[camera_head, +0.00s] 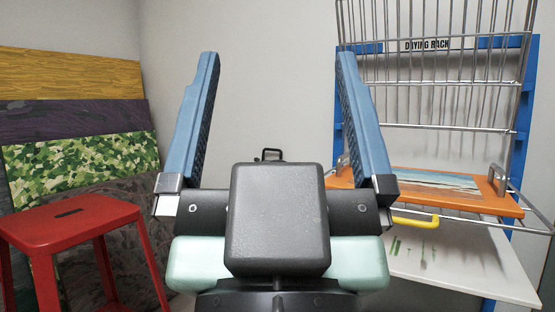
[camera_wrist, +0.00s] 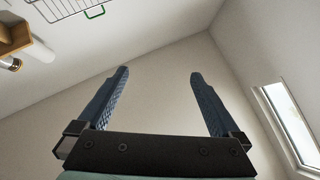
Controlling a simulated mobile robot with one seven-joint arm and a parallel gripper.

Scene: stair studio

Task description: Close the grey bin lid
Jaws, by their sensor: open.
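My gripper (camera_head: 277,58) is raised in the middle of the head view, its two blue ribbed fingers spread wide and pointing up. It is open, with nothing between the fingers. In the wrist view my gripper (camera_wrist: 157,74) also shows empty, against a plain wall. I cannot make out a grey bin or its lid in either view. A small black handle-like loop (camera_head: 269,152) shows just above the dark block of my gripper; I cannot tell what it belongs to. My gripper and arm hide the lower middle of the head view.
A red stool (camera_head: 70,218) stands at left before stacked coloured panels (camera_head: 70,115). At right is a blue drying rack (camera_head: 527,110) with wire shelves, an orange board (camera_head: 410,187) and a white board (camera_head: 465,265). A window (camera_wrist: 289,120) is at right in the wrist view.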

